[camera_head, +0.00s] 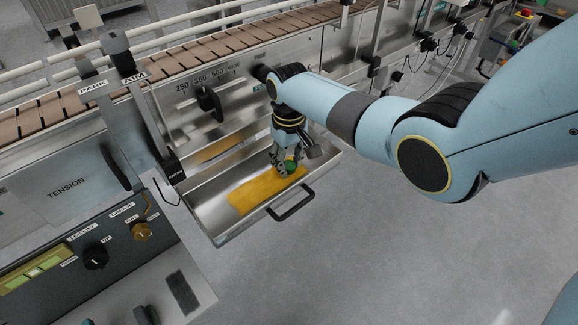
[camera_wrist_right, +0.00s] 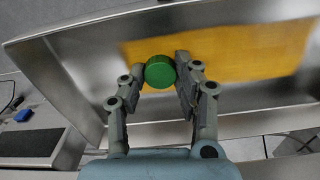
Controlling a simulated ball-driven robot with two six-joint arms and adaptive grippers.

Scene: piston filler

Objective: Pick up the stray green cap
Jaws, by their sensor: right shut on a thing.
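The green cap (camera_head: 291,167) is round and sits low in the open metal drawer (camera_head: 213,209), over an orange-yellow patch (camera_head: 256,191). It shows larger in the right wrist view (camera_wrist_right: 160,72). My right gripper (camera_head: 286,169) reaches down into the drawer and is shut on the cap, with a finger on either side of it. I cannot tell whether the cap still touches the drawer floor. My left gripper is not in view.
The drawer has raised metal walls and a dark handle (camera_head: 291,204) at the front. The machine front with a dark knob (camera_head: 210,103) and the conveyor (camera_head: 215,46) rise behind it. A control panel (camera_head: 110,262) stands at lower left. Open floor lies to the right.

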